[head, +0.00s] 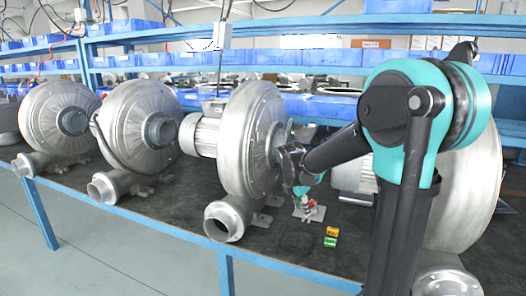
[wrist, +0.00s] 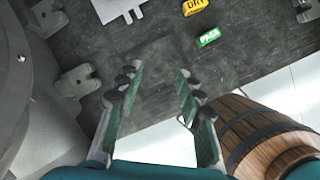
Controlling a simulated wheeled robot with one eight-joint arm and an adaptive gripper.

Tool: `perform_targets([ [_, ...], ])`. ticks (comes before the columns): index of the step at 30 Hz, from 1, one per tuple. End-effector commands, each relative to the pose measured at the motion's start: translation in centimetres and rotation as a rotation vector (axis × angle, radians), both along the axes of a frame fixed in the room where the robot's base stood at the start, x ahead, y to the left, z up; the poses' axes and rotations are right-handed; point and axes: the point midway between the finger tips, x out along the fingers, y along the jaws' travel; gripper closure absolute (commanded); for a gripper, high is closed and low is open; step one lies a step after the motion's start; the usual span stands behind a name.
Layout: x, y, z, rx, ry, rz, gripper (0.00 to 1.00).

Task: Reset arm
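My gripper (wrist: 157,85) is open in the wrist view. Its two green-faced fingers stand apart with only dark bench top and a strip of pale floor between them. In the head view my arm reaches left from the right side, and my gripper (head: 302,190) hangs over the bench beside the middle blower (head: 251,135). Its fingers are too small there to make out clearly.
A green PASS block (wrist: 209,37) and a yellow DRY block (wrist: 195,6) lie on the bench (head: 160,215), near a light metal plate (head: 318,214). A wooden barrel (wrist: 265,135) is close at lower right in the wrist view. More blowers (head: 60,118) stand left.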

Motion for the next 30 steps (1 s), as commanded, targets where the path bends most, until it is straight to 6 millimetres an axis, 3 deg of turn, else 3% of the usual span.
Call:
perform_targets([
  [11, -6.4, -2.6, -2.2, 0.219, -0.120, -0.501, 0.63],
  [24, -19.2, -4.9, -8.0, 0.662, -0.279, -1.563, 0.63],
  [30, -22.5, -5.0, -9.8, 0.783, -0.298, -1.871, 0.63],
])
